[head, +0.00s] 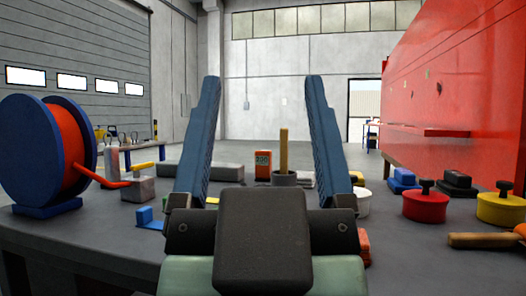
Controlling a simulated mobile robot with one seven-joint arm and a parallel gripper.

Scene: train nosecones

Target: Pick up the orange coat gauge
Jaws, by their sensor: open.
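The orange coat gauge (263,164) stands upright on the dark grey table (100,232), a small orange box with a dark display on its front. In the head view it shows between the two blue fingers of my gripper (261,85). My gripper is open, with its fingers wide apart and nothing between them that I can see it touching. The gauge stands farther off, beyond the gripper's body. Its lower part is clear of the fingers in the picture.
A grey cup (284,179) with a wooden stick (284,150) stands just right of the gauge. A long grey block (198,170) lies to its left. A blue reel with red cable (50,150) stands at far left. Red (425,207) and yellow (500,208) pots and a wooden-handled tool (485,240) are at right.

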